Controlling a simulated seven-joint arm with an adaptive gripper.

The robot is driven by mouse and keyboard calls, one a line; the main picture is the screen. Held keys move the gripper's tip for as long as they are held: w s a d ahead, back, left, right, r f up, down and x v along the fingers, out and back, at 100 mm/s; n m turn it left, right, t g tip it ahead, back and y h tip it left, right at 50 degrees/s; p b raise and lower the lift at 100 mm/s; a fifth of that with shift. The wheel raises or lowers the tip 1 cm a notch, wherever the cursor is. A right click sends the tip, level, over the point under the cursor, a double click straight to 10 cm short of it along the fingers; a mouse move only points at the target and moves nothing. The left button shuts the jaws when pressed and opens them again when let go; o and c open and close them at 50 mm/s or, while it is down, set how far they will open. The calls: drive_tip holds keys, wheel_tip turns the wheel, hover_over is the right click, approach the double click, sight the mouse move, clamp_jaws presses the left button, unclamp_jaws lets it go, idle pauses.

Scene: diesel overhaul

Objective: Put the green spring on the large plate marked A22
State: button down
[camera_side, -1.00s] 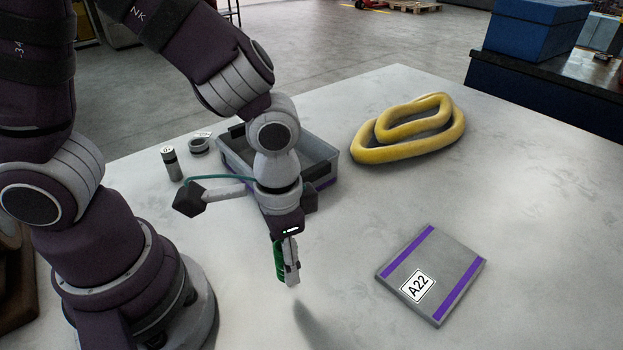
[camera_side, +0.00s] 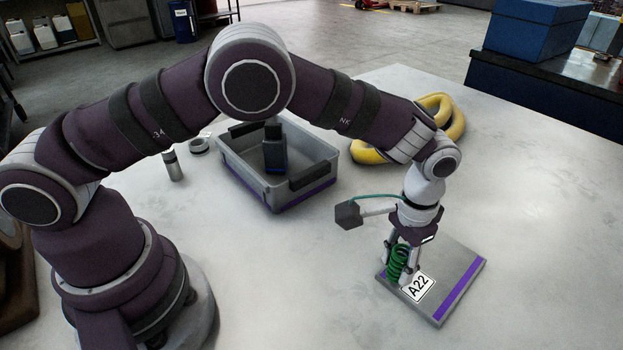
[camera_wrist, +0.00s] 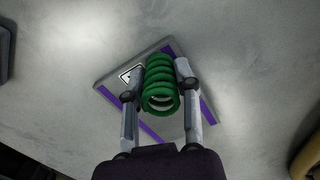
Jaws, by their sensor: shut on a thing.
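The green spring (camera_side: 398,261) is held between the fingers of my gripper (camera_side: 403,275). The large plate marked A22 (camera_side: 455,268) lies flat on the table, grey with purple stripes and a white label. The spring and fingertips are over its left part, beside the label. I cannot tell whether the spring touches the plate. In the wrist view the spring (camera_wrist: 161,82) sits between both fingers of my gripper (camera_wrist: 158,80), with the plate (camera_wrist: 172,128) beyond and partly hidden by them.
A grey open bin (camera_side: 235,166) with a dark blue item (camera_side: 274,150) inside stands left of the plate. A small cylinder (camera_side: 173,165) and a ring (camera_side: 199,146) are beside it. A yellow hose coil (camera_side: 365,153) lies behind my arm. The table right of the plate is clear.

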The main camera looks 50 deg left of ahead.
sight(402, 251)
drive_tip(key=shift+f, duration=0.2)
drive_tip(key=c, duration=0.8)
unclamp_jaws()
drive_tip(key=shift+r, duration=0.1)
drive_tip(key=shift+r, duration=0.4)
wheel_tip(402, 251, up, 11)
drive_tip(key=shift+r, duration=0.2)
drive_tip(key=s+a+r+n+t, duration=0.25)
drive_tip(key=s+a+r, duration=0.35)
drive_tip(key=a+r, duration=0.45)
drive_tip(key=s+a+f+t, duration=0.3)
drive_tip(key=s+a+f, duration=0.1)
drive_tip(key=s+a, duration=0.2)
drive_tip(key=shift+s+a, duration=0.25)
drive_tip(key=shift+s, duration=0.45)
